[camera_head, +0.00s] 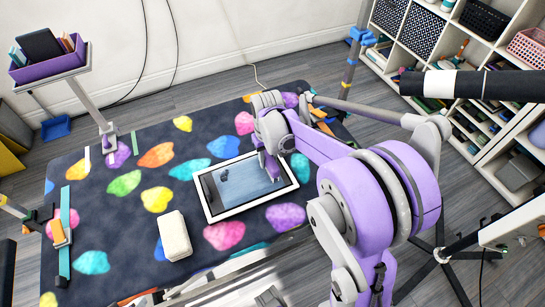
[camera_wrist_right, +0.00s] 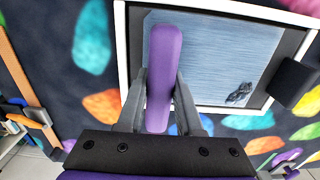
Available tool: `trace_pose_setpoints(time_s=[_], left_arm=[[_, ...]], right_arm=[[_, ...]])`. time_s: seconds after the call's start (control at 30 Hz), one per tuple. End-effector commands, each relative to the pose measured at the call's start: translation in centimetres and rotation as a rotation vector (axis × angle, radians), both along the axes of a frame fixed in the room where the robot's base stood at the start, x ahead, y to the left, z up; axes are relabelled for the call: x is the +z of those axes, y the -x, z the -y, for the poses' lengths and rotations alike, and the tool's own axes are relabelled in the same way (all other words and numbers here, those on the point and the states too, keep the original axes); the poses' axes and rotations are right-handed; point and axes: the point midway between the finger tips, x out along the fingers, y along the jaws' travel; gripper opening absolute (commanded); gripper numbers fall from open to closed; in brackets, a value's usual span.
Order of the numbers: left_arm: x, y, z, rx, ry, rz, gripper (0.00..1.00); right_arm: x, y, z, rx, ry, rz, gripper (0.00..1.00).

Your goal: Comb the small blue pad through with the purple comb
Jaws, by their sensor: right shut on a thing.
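The small blue pad (camera_head: 236,187) lies flat in a white-framed tray (camera_head: 213,216) on the patterned mat. It also shows in the right wrist view (camera_wrist_right: 215,60), with a dark tuft (camera_wrist_right: 240,93) on it. My right gripper (camera_head: 270,163) is over the pad's right part in the head view. In the right wrist view its dark fingers (camera_wrist_right: 160,100) are shut on the purple comb (camera_wrist_right: 163,70), which stretches out over the pad. The comb's teeth are hidden, and I cannot tell whether they touch the pad. My left gripper is not in view.
A cream block (camera_head: 174,236) lies on the mat left of the tray. A purple bin (camera_head: 50,65) stands on a post at the upper left. Shelves (camera_head: 455,75) and a stand with a blue clamp (camera_head: 362,38) are at the right. The mat's left part is mostly clear.

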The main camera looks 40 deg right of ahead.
Motion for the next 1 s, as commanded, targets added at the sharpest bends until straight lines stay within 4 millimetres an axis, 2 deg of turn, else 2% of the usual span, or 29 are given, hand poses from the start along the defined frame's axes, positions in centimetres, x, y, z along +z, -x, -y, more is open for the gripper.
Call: trace_pose_setpoints(time_s=[0.1,0.4,0.53,1.0], left_arm=[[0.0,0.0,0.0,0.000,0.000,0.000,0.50],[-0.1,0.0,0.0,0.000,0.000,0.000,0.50],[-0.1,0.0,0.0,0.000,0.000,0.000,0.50],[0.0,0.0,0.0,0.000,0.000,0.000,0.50]], right_arm=[[-0.1,-0.5,-2.2,0.007,-0.003,0.001,0.00],[-0.1,-1.5,-6.5,0.005,-0.002,0.000,0.00],[-0.1,-1.7,-7.1,0.002,-0.002,0.000,0.00],[0.0,-1.7,-7.2,0.002,-0.002,0.000,0.00]])
